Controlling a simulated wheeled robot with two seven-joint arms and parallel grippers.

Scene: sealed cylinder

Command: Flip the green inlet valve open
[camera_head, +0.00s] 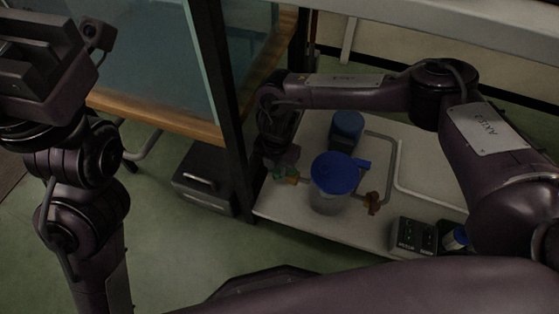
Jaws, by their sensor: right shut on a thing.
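The green inlet valve (279,173) is at the left of the low white shelf, beside a brass fitting (292,178). My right gripper (284,160) reaches down over it from above and is shut on its handle; the fingertips are small and dark, and partly hide the valve. A clear cylinder (329,198) with a blue lid (335,173) stands upright to the right of the valve. A blue valve handle (362,165) and a brass valve (372,203) sit on its right side. My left gripper (40,65) is raised at the far upper left; its jaw state is unclear.
A second blue-topped container (348,124) stands behind the cylinder. A dark box with switches (413,235) sits at the shelf's front right. A dark post (228,110) rises close left of my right gripper. A grey drawer box (206,178) stands on the floor.

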